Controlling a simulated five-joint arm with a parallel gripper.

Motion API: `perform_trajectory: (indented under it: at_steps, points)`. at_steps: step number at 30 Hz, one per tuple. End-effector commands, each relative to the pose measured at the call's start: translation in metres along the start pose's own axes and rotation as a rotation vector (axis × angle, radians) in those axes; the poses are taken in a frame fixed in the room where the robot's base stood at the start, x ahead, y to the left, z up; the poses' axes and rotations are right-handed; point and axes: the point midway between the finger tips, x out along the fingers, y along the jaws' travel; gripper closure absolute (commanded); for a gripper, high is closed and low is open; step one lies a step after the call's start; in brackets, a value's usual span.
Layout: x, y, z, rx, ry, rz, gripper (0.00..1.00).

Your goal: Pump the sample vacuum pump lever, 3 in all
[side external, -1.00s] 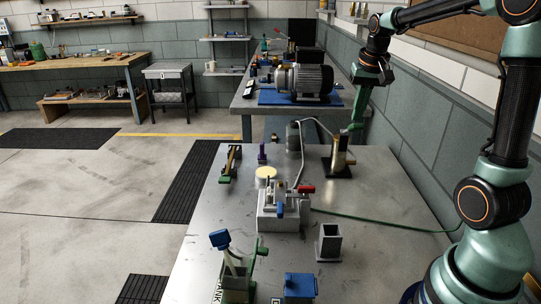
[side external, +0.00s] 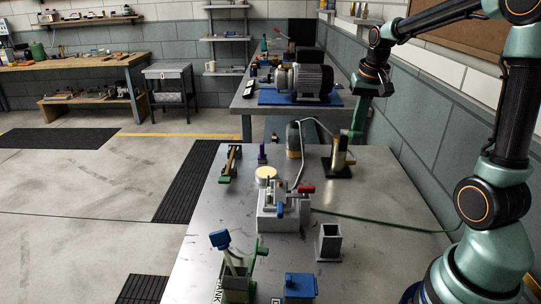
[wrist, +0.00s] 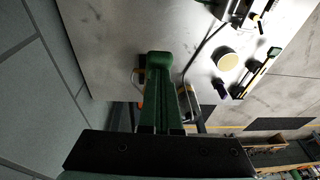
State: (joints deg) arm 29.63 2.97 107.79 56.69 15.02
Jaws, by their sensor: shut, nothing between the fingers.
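What I take for the vacuum pump is a brass post (side external: 338,160) on a black base at the table's back right, in the side view.
A grey device with a red handle (side external: 305,189) stands mid-table. A blue-topped lever (side external: 220,240), a blue box (side external: 300,286) and an open grey box (side external: 329,242) stand in front. A pale yellow disc (side external: 266,172) lies behind. The wall is close on the right.

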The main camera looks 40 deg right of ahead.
Motion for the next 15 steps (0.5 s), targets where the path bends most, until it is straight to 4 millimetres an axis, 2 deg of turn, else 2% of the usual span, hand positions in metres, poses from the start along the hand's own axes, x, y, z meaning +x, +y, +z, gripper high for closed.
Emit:
perform_trajectory:
  at_steps: [15]
  points:
    - [0.016, 0.001, 0.013, 0.000, -0.006, 0.000, 1.00]
